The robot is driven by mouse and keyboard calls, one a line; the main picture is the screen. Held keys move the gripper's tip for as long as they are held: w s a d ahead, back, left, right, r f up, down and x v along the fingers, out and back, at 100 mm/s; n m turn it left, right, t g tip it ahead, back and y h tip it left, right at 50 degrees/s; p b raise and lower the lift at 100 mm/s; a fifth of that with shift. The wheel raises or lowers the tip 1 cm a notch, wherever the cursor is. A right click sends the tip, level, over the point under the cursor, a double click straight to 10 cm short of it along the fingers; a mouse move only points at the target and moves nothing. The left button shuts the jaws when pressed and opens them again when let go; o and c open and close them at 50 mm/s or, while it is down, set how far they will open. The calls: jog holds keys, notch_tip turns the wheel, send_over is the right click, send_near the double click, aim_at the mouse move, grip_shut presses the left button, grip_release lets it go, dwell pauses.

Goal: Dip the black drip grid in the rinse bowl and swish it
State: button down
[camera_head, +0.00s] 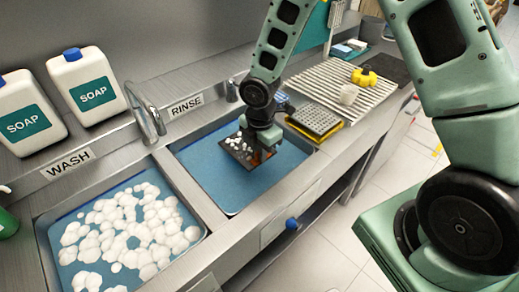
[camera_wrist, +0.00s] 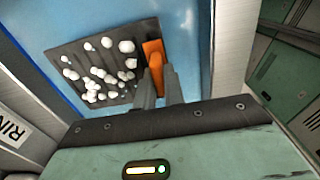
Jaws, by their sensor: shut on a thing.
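The black drip grid (camera_head: 232,146) is over the blue rinse bowl (camera_head: 210,185), with white suds clinging to its face. In the wrist view the grid (camera_wrist: 70,49) shows as a dark slotted plate with white foam lumps and an orange tab (camera_wrist: 153,52). My gripper (camera_head: 262,153) is shut on the grid at its orange tab; the fingers also show in the wrist view (camera_wrist: 160,88). I cannot tell whether the grid touches the water. The rinse bowl also shows in the wrist view (camera_wrist: 205,30).
The wash basin (camera_head: 195,245) on the left holds white foam. The rinse tap (camera_head: 232,91) stands behind the rinse bowl. A grey perforated tray on a yellow piece (camera_head: 316,122) and a ribbed drying rack (camera_head: 325,83) lie to the right. Soap jugs (camera_head: 86,87) stand back left.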

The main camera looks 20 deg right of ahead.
notch_tip(320, 180, down, 15)
jog(key=b, duration=1.1)
jog(key=shift+r, duration=0.1)
jog(key=shift+d, duration=0.1)
jog(key=shift+w+d+r+p, duration=0.1)
jog(key=shift+w+d+p, duration=0.15)
jog(key=shift+d, duration=0.65)
jog(key=shift+s+a, duration=0.2)
jog(key=shift+a, duration=0.45)
jog(key=shift+s+a, duration=0.2)
jog(key=shift+a, duration=0.5)
jog(key=shift+s+a, duration=0.2)
jog(key=shift+a, duration=0.45)
jog(key=shift+w+d+p, duration=0.25)
jog(key=shift+d, duration=0.5)
jog(key=shift+w+d+p, duration=0.2)
jog(key=shift+d+p, duration=0.05)
jog(key=shift+d, duration=0.5)
jog(key=shift+w+d, duration=0.2)
jog(key=shift+d, duration=0.35)
